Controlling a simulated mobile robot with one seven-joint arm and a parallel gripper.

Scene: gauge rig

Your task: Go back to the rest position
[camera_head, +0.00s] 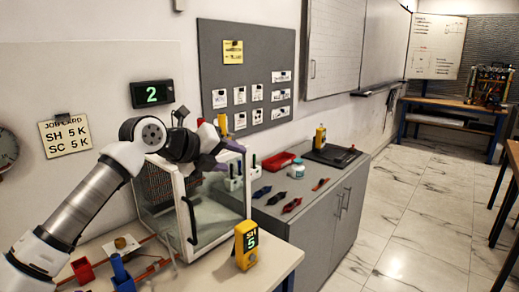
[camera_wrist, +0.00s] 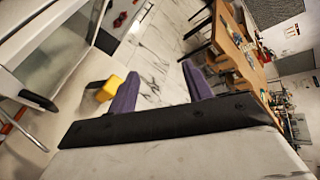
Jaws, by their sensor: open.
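My gripper (camera_head: 222,154) is raised in front of the top of the white-framed glass enclosure (camera_head: 248,185) in the head view. Its two purple fingers stand apart, and in the wrist view the gripper (camera_wrist: 160,70) is open with nothing between the fingers. A yellow gauge (camera_head: 246,250) reading "SH 5" stands upright on the front right of the white table, below and apart from my gripper. A yellow block (camera_wrist: 110,87), likely this gauge, shows left of the fingers in the wrist view. My arm hides part of the enclosure.
A grey cabinet (camera_head: 345,205) to the right bears several clips, a red tray (camera_head: 279,161), a white jar (camera_head: 298,169) and another yellow device (camera_head: 320,138) on a black pad. A blue holder (camera_head: 121,275) and red block (camera_head: 83,270) stand front left.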

